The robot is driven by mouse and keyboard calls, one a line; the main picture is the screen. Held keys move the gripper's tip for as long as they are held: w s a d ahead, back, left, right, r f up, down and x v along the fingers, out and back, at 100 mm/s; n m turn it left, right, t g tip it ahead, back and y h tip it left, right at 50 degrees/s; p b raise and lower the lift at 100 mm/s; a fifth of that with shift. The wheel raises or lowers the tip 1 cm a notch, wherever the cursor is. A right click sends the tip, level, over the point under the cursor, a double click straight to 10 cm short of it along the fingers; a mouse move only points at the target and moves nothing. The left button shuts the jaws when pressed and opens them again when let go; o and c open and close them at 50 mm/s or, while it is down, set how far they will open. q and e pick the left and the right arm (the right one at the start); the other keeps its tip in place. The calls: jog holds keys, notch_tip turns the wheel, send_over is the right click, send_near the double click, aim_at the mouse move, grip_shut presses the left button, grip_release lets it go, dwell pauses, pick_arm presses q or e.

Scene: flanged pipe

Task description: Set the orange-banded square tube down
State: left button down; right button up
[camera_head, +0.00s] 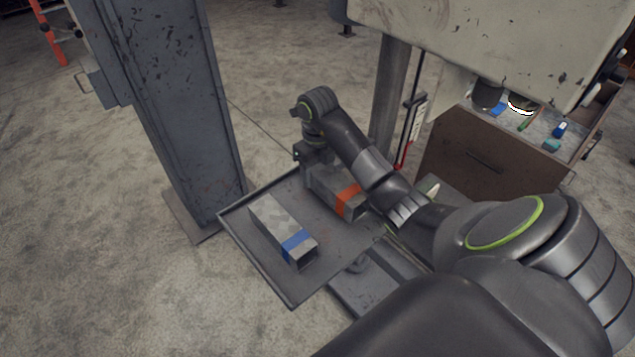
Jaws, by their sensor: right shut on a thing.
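The orange-banded square tube (348,201) is a grey metal tube with an orange band near its near end. It is over the right part of a dark metal tray (262,262). My right gripper (311,163) is shut on its far end, and my right arm hides part of it. I cannot tell whether its underside touches the tray. A blue-banded square tube (274,222) lies on the tray to its left, apart from it. My left gripper is not in view.
A thick steel column (180,110) stands behind the tray at left. A grey machine housing (500,40) overhangs at upper right. A brown cabinet (470,155) with small items on top stands at right. The tray's near-left part is bare.

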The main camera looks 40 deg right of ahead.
jog(key=shift+f+b, duration=0.4)
jog(key=shift+f, duration=0.25)
jog(key=shift+f+p, duration=0.4)
jog(key=shift+f, duration=0.55)
jog(key=shift+f, duration=0.15)
jog(key=o, duration=1.4)
jog(key=shift+c, duration=0.2)
